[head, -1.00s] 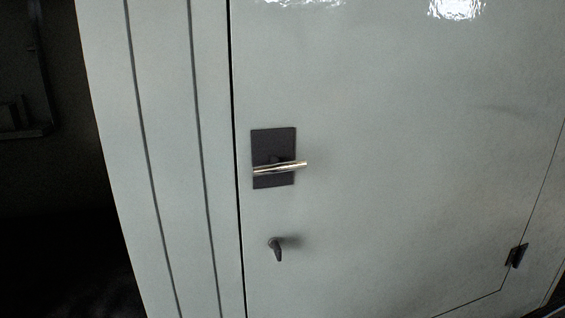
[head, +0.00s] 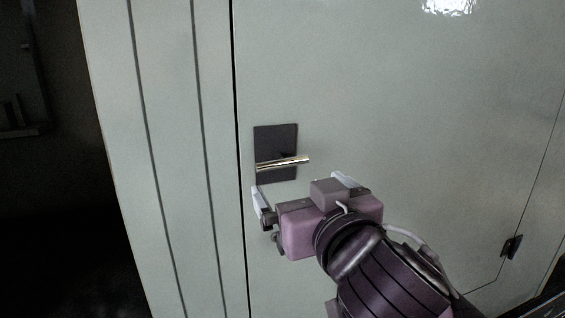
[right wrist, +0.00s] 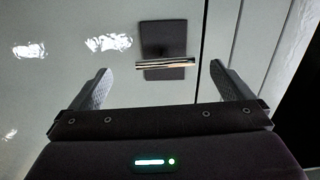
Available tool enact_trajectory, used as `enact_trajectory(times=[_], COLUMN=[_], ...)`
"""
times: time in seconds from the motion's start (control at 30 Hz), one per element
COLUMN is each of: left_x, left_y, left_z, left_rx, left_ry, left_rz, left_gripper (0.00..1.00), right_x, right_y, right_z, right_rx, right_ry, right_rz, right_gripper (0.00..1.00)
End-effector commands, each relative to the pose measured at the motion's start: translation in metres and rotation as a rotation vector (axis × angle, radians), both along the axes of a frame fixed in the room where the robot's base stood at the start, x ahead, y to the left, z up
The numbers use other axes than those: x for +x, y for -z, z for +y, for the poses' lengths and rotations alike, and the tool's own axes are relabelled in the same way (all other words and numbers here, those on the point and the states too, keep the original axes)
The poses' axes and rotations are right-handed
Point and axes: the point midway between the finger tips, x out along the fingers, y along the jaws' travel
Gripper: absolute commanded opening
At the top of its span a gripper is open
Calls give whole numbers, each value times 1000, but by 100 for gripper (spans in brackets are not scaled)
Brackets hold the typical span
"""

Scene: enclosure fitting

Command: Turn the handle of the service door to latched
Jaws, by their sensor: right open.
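The service door (head: 400,110) is a pale grey-green panel that looks flush with its frame. Its handle (head: 284,163) is a shiny metal bar, close to horizontal, on a dark square plate (head: 277,136). My right gripper (head: 304,184) is in front of the door, just below the handle, with its fingers apart and nothing between them. In the right wrist view the handle (right wrist: 166,64) lies ahead, between the lines of the two open fingers (right wrist: 160,80) and beyond their tips. My left gripper is not in view.
A dark hinge (head: 511,246) is at the lower right. A vertical seam runs left of the handle. Dark space lies at the far left.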

Motion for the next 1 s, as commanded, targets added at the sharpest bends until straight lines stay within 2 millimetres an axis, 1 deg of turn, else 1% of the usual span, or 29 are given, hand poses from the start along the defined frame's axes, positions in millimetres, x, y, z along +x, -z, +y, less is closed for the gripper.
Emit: enact_trajectory(times=[0.03, 0.07, 0.17, 0.27, 0.5, 0.6, 0.73, 0.97, 1.0], left_x=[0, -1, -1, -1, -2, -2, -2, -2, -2], left_y=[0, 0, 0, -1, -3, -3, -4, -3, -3], left_z=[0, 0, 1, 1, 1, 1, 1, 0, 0], left_rx=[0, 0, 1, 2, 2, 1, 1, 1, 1], left_ry=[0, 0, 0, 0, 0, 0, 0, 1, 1], left_rz=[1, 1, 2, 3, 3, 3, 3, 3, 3], left_gripper=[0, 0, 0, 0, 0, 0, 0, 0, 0], right_x=[-1, -2, 3, 16, 53, 63, 70, 71, 71], right_y=[-7, -9, -13, -13, -13, -13, -12, -12, -12], right_z=[2, 4, 7, 11, 22, 26, 28, 29, 29], right_rx=[-2, -1, 0, 0, 0, 1, 2, 3, 3], right_ry=[-4, -6, -8, -7, -8, -9, -9, -10, -10], right_rz=[-20, -27, -35, -34, -34, -34, -35, -34, -34], right_gripper=[100, 100, 100, 100, 100, 100, 100, 100, 99])
